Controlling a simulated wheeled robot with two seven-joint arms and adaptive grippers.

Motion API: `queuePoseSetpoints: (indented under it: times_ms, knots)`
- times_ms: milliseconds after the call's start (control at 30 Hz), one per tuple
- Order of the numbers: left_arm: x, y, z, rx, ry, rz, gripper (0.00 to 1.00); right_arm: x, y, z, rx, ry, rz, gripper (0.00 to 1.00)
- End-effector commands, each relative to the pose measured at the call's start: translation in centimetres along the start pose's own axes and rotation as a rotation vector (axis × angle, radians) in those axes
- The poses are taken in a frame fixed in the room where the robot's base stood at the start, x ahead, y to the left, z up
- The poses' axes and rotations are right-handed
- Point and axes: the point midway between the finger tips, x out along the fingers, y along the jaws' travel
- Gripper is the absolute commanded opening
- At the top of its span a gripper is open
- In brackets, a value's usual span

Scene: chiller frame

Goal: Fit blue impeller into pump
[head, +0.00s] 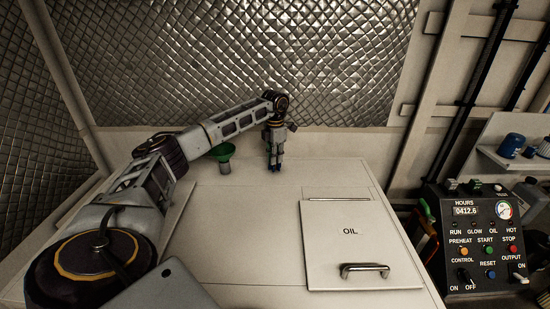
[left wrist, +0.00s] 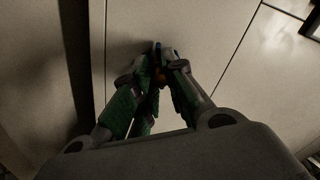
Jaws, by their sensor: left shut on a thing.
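My left gripper (head: 275,165) points down over the rear of the white top, at the end of the arm reaching in from the left. Its fingers are shut on a small dark blue thing, which I take for the blue impeller (left wrist: 158,46). Only a little of it shows past the fingertips in the left wrist view, with a bit of orange between the fingers (left wrist: 160,68). Its shape is mostly hidden, and I cannot tell whether it touches the surface. I cannot make out a pump in either view. My right gripper is not in view.
A green funnel (head: 223,152) stands left of the gripper, close to the arm. An OIL hatch (head: 335,260) with a metal handle (head: 364,269) lies front right on the white top (head: 245,225). A control panel (head: 475,245) stands at the right. The middle of the top is clear.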

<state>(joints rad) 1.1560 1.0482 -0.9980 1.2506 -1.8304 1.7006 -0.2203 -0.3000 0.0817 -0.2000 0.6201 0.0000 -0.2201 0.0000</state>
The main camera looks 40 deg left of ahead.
Motion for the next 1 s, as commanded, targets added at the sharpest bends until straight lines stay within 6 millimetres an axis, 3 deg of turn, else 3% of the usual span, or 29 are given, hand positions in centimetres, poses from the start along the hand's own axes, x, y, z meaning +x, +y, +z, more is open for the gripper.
queuePoseSetpoints:
  times_ms: [267, 1000]
  knots:
    - [-2.1, 0.0, 0.0, 0.0, -0.001, 0.0, 0.0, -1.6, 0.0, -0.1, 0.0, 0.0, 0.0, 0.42]
    - [-6.3, 0.0, 0.0, 0.0, -0.002, 0.0, 0.0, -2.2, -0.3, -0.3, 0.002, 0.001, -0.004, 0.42]
